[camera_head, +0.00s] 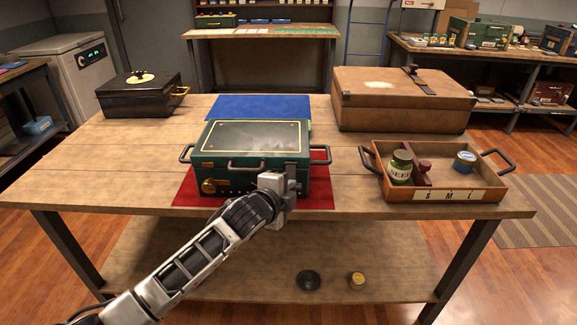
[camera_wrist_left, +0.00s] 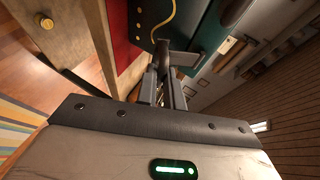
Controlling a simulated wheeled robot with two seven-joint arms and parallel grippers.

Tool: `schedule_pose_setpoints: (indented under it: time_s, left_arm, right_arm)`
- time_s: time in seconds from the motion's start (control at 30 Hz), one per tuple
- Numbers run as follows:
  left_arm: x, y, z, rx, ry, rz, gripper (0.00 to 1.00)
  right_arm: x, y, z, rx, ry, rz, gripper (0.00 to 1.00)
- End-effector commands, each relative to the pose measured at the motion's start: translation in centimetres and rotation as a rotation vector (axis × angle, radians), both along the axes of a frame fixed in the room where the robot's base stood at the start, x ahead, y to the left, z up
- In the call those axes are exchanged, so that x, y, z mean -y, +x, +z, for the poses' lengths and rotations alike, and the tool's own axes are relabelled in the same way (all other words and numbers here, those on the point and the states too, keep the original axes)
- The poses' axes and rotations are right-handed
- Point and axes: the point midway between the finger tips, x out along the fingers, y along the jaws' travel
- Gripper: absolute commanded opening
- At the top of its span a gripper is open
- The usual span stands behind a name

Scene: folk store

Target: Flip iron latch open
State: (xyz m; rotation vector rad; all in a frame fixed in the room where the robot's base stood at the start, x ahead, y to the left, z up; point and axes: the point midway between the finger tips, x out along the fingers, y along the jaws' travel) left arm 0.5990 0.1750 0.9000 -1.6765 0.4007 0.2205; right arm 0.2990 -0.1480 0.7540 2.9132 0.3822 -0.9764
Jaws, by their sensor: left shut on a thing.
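A green metal box (camera_head: 235,165) with a dark lid panel stands closed on the red mat (camera_head: 190,195). A grey iron latch (camera_head: 291,170) is on the right part of its front face, partly hidden by my gripper. My left gripper (camera_head: 288,191) is at this latch and shut on it. In the left wrist view, its fingers (camera_wrist_left: 164,92) close around a dark metal piece, with the green box (camera_wrist_left: 205,35) just beyond. A brass lock plate (camera_head: 208,186) sits at the left of the box's front. My right gripper is not in view.
An open wooden tray (camera_head: 476,194) with jars stands at right, a brown case (camera_head: 365,110) behind it. A black box (camera_head: 128,100) is at the back left. A blue mat (camera_head: 258,107) lies behind the green box. The table's front left is clear.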

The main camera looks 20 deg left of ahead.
Motion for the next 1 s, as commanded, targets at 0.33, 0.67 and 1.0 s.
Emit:
schedule_pose_setpoints:
  time_s: [0.33,0.67,1.0]
  left_arm:
    - [-0.1,-0.2,2.7,-0.303,-0.084,0.002,0.00]
    - [0.0,0.0,4.6,-0.592,-0.171,0.002,0.00]
    - [-0.1,0.5,6.0,-0.806,-0.233,0.001,0.00]
  right_arm:
    - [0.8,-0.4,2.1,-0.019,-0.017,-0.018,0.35]
    - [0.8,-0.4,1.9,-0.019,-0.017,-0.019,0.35]
    - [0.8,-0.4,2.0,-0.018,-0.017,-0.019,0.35]
